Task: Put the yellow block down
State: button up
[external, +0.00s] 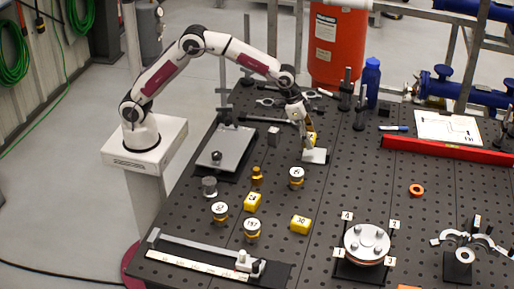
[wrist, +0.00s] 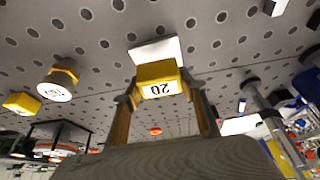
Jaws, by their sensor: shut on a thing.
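My gripper (external: 309,146) is low over the dark perforated table (external: 345,190), right of the grey plate. It is shut on a yellow block (wrist: 157,80) labelled 20, which sits between both fingertips in the wrist view. In the external view the fingers partly hide the block (external: 313,137). A small white pad (external: 314,156) lies just by the block; the pad also shows beyond the block in the wrist view (wrist: 154,50). I cannot tell whether the block touches the pad.
Two other yellow blocks (external: 252,201) (external: 300,225) stand nearer the front. Labelled round weights (external: 296,177) (external: 220,211) (external: 252,229) and a brass piece (external: 257,176) are close by. A grey plate (external: 222,150) lies left, a red level (external: 445,150) right.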

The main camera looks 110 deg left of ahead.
jog(key=shift+f, duration=0.2)
jog(key=shift+f, duration=1.7)
jog(key=shift+f, duration=0.15)
jog(key=o, duration=1.2)
jog(key=v, duration=1.2)
